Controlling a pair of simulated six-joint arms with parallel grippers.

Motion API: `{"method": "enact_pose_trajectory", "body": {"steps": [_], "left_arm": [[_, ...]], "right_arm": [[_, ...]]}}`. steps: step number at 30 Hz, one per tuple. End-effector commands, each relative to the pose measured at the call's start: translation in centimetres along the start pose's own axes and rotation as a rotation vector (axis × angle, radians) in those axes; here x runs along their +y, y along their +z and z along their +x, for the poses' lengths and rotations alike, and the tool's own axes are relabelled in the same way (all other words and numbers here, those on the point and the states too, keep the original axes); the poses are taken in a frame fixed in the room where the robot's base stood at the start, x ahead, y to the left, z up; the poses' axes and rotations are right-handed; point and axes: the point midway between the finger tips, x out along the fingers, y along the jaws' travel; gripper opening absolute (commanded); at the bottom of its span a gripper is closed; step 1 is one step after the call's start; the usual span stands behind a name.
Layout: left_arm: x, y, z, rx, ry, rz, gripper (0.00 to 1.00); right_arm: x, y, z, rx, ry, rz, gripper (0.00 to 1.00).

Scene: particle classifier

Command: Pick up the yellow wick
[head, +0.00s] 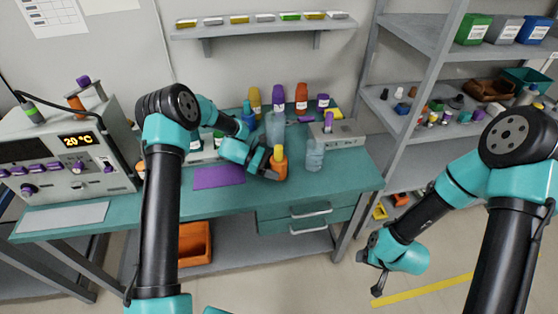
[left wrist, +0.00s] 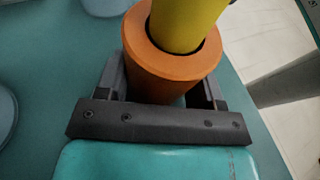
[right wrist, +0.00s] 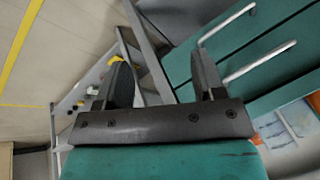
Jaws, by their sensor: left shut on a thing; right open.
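The yellow wick (head: 278,152) is a thick yellow cylinder standing in the open top of an orange holder (head: 278,167) on the teal bench. In the left wrist view the wick (left wrist: 185,22) comes out of the orange holder (left wrist: 155,82), with a dark gap around part of it. My left gripper (left wrist: 163,88) is shut on the orange holder, not on the wick. The holder's base is hidden, so I cannot tell whether it touches the bench. My right gripper (head: 374,272) is open and empty, low in front of the shelving.
The teal bench (head: 90,236) carries a purple mat (head: 219,177), a clear bottle (head: 315,155) right of the holder, and several coloured bottles behind. A heater with a display (head: 76,139) stands at left. Grey shelving (head: 400,112) is at right, with drawers (head: 310,209) under the bench.

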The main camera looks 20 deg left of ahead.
Motion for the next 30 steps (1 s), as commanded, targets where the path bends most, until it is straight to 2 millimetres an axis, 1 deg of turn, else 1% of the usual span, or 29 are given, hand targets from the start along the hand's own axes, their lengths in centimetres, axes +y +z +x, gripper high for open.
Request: {"method": "enact_pose_trajectory", "body": {"steps": [1,5,6,11,14,15,17,22,24,27,30], "left_arm": [[0.0,0.0,0.0,0.000,0.000,0.000,0.14],[0.0,0.0,0.0,0.000,0.000,0.000,0.14],[0.0,0.0,0.0,0.000,0.000,0.000,0.14],[0.0,0.0,0.0,0.000,0.000,0.000,0.14],[0.0,0.0,0.0,0.000,0.000,0.000,0.14],[0.0,0.0,0.0,0.000,0.000,0.000,0.14],[0.0,0.0,0.0,0.000,0.000,0.000,0.14],[0.0,0.0,0.0,0.000,0.000,0.000,0.14],[0.0,0.0,0.0,0.000,0.000,0.000,0.14],[0.0,0.0,0.0,0.000,0.000,0.000,0.14],[0.0,0.0,0.0,0.000,0.000,0.000,0.14]], "right_arm": [[-1.4,-1.5,-0.1,0.037,-0.004,-0.039,0.63],[-4.8,-4.9,-0.5,0.132,-0.014,-0.136,0.63],[-5.9,-5.9,-0.7,0.160,-0.017,-0.165,0.63],[-10.8,-9.6,-1.8,0.277,-0.036,-0.276,0.63],[-14.2,-11.5,-2.7,0.350,-0.050,-0.343,0.63],[-15.6,-12.2,-3.1,0.379,-0.056,-0.371,0.63],[-17.7,-13.3,-3.8,0.425,-0.066,-0.408,0.63],[-24.0,-15.5,-6.0,0.552,-0.097,-0.513,0.63],[-26.7,-16.2,-7.1,0.604,-0.112,-0.551,0.63],[-30.2,-16.8,-8.6,0.672,-0.132,-0.602,0.63],[-33.0,-17.2,-9.9,0.727,-0.148,-0.638,0.63]]}}
